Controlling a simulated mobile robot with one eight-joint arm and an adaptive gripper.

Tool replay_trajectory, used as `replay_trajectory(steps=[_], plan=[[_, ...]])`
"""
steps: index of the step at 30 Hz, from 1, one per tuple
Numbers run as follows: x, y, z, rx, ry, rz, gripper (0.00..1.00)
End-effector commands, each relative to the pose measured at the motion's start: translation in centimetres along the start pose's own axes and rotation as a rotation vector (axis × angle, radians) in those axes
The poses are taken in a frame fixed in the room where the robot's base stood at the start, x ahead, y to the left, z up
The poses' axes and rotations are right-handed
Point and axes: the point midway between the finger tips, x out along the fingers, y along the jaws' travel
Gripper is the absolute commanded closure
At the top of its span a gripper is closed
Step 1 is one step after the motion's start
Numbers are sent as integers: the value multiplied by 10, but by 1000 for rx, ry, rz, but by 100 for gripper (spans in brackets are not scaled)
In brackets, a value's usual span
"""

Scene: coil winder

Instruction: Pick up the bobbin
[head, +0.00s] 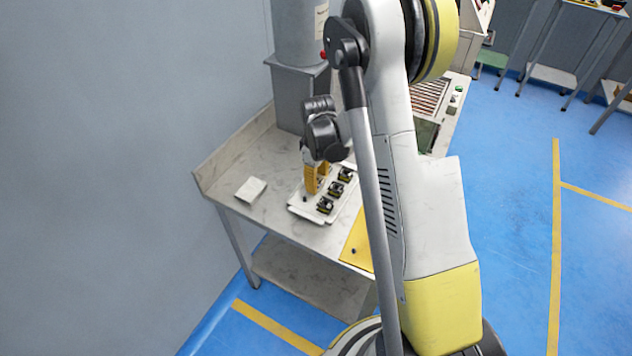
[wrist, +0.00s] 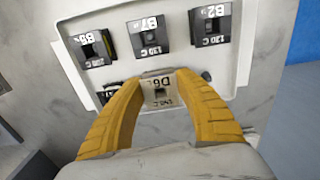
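A bobbin with a pale label reading "D6" (wrist: 160,92) sits between my gripper's two yellow fingers in the wrist view. My gripper (wrist: 162,80) reaches down over the front of the white tray (wrist: 130,13), with one finger on each side of this bobbin. I cannot tell whether the fingers touch it. Several black bobbins with labels stand in the tray, among them one marked B5 (wrist: 93,47), one B7 (wrist: 150,35) and one B2 (wrist: 212,25). Another dark part is half hidden behind the left finger. In the head view my gripper (head: 317,180) is at the tray's left side.
The tray rests on a pale worktable (head: 230,170) against the grey wall. A small pale block (head: 251,189) lies left of the tray. A yellow panel (head: 355,245) lies at the table's front right. A grey machine column (head: 298,90) stands behind my gripper. Blue floor is open to the right.

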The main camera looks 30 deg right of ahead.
Motion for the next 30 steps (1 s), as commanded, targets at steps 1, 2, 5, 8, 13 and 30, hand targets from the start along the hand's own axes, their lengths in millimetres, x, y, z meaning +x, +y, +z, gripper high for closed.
replay_trajectory(steps=[1, 2, 5, 8, 13, 30], plan=[[0, 0, 0, 0, 0, 0, 92], [0, 0, 0, 0, 0, 0, 92], [0, 0, 0, 0, 0, 0, 92], [0, 0, 0, 0, 0, 0, 92], [-4, 0, 0, 0, 0, 0, 92], [-85, 27, 64, 5, 0, 0, 93]])
